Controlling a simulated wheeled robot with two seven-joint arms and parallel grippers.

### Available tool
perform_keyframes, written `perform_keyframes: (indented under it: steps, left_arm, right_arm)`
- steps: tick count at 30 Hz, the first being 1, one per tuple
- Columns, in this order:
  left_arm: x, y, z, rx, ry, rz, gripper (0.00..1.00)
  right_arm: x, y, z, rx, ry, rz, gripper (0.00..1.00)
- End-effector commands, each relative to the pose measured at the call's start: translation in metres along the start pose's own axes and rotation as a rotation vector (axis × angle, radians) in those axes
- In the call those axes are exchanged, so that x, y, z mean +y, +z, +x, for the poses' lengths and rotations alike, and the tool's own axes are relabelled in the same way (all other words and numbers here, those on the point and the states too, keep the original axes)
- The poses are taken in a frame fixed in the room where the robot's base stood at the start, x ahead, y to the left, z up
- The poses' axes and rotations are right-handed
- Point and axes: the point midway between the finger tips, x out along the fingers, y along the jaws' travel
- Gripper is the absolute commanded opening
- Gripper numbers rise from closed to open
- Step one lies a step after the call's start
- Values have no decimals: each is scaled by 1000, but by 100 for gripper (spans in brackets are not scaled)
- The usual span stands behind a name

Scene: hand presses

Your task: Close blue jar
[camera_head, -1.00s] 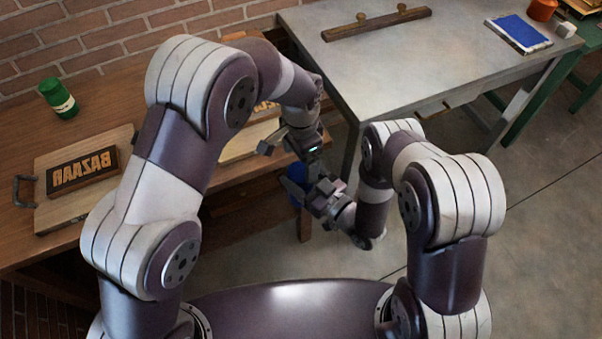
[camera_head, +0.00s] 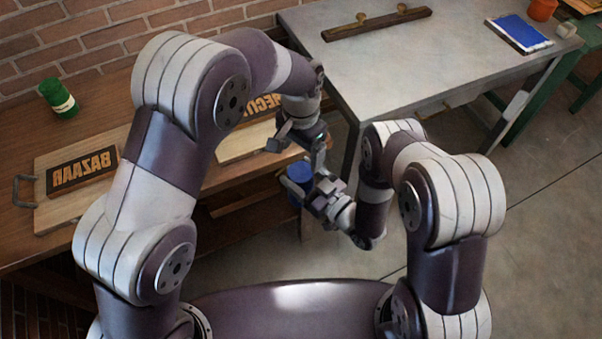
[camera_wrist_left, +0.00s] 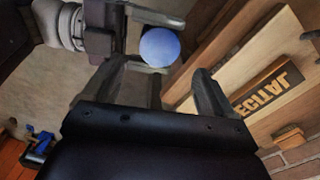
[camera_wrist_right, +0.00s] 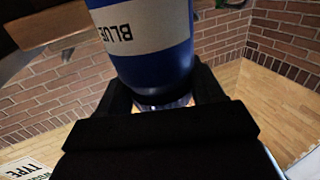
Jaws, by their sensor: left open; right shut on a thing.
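The blue jar (camera_head: 299,172) is held upright beside the wooden bench, its lower part mostly hidden in the head view. My right gripper (camera_head: 308,194) is shut on it. In the right wrist view the jar (camera_wrist_right: 160,65) sits between the fingers, with an upside-down white BLUE label. My left gripper (camera_head: 296,155) is open just above the jar. In the left wrist view the jar's round blue top (camera_wrist_left: 160,47) shows beyond and between the open fingers, apart from them. I cannot tell whether this top is a lid.
A grey metal table (camera_head: 440,70) stands behind right, with a wooden bar (camera_head: 378,22) and blue pad (camera_head: 519,33). Floor at right is clear.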

Motion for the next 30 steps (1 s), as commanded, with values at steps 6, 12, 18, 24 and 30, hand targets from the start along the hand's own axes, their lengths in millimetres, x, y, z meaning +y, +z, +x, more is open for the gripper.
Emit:
perform_keyframes:
  steps: [6,12,18,24,30]
  left_arm:
    - [0,1,37,-4,1,1,86]
    - [0,1,62,-3,1,1,86]
    - [0,1,69,-1,0,1,86]
    - [0,0,69,-1,0,1,86]
    - [0,0,69,-1,0,1,27]
  right_arm:
    - [0,-2,1,5,0,-2,0]
    - [0,-2,1,5,0,-2,0]
    - [0,-2,1,5,0,-2,0]
    - [0,-2,1,5,0,-2,0]
    - [0,-2,1,5,0,-2,0]
